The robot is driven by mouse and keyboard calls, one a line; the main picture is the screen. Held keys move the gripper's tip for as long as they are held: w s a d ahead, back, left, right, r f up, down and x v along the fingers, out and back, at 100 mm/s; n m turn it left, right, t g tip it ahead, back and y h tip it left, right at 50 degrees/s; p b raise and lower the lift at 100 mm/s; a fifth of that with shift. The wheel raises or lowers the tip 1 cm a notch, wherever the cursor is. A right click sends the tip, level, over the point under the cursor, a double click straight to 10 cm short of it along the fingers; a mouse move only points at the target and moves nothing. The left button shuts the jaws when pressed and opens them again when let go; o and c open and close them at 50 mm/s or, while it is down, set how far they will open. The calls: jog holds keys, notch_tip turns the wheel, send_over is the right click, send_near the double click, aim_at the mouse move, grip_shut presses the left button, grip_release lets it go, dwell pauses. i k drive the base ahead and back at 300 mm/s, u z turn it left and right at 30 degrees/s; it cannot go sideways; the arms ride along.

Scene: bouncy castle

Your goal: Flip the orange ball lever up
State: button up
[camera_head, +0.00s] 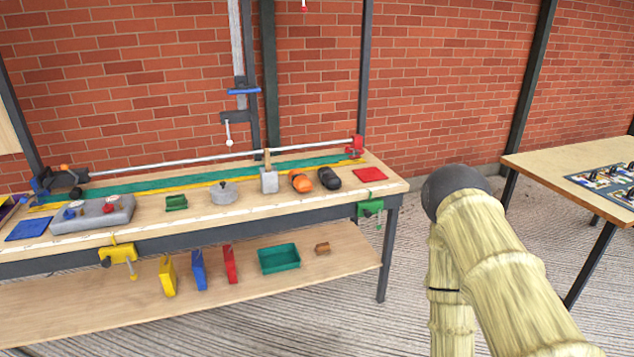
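A small orange ball (65,167) shows at the far left end of the workbench, at the end of the long metal bar, beside dark and blue clamp parts. It is small here, and I cannot make out its lever or which way it points. My arm's pale yellow, ribbed links and a dark round joint fill the lower right. My gripper is not in view.
The workbench (340,196) holds a grey box (90,216), a round grey lidded thing (223,194), a grey block with a wooden handle (269,179), and orange (301,182) and black (329,178) rounded items. Another table (545,165) stands right. Floor between them is clear.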

aim_at(70, 171)
jog(key=u, duration=1.1)
jog(key=i, duration=0.75)
jog(key=u, duration=0.75)
jog(key=i, duration=1.05)
jog(key=u, duration=0.4)
